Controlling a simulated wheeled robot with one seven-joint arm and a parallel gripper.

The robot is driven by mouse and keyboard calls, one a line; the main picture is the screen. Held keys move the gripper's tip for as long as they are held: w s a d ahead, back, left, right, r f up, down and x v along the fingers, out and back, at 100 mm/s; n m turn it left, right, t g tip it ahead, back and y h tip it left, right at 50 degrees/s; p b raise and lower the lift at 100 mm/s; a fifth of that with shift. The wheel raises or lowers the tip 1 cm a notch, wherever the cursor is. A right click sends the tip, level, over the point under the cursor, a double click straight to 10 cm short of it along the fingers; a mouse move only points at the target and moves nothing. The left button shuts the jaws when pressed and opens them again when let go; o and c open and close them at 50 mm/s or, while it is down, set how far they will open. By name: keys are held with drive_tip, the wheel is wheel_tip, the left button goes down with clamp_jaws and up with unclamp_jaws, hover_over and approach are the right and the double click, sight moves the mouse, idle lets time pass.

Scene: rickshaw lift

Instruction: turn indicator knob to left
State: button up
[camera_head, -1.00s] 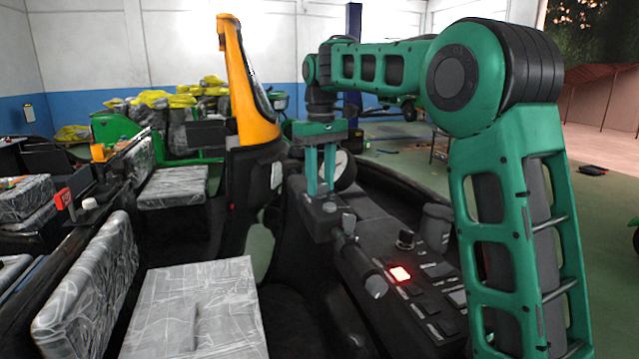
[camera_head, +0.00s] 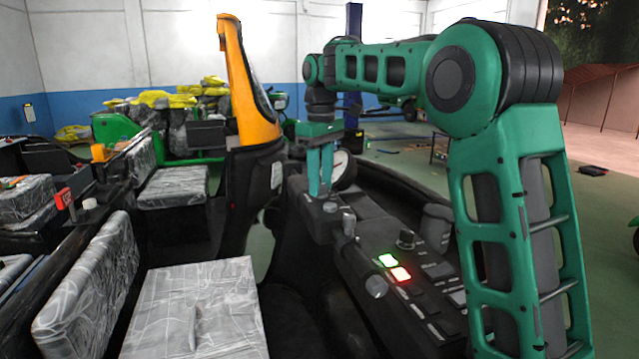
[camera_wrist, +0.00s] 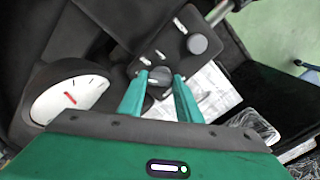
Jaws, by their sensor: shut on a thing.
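The indicator knob (camera_wrist: 160,76) is a dark round knob on a black panel, with short white marks around it in the wrist view. My gripper (camera_wrist: 160,78) has its two teal fingers shut on the knob, one on each side. In the head view my gripper (camera_head: 320,192) points down onto the panel left of the dashboard, and its fingers hide the knob there. The knob's exact pointing direction is hard to tell.
A lit green button (camera_head: 387,260) and a lit red button (camera_head: 401,274) sit on the dashboard. A round gauge (camera_wrist: 70,97) lies left of the knob, and another round knob (camera_wrist: 197,43) sits to its upper right. A wrapped seat (camera_head: 195,310) is in the foreground.

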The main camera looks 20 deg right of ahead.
sight(322, 185)
drive_tip(key=o, duration=1)
drive_tip(key=shift+d, duration=0.1)
drive_tip(key=shift+o, duration=0.2)
wheel_tip(322, 185, up, 11)
drive_tip(key=shift+f, duration=0.15)
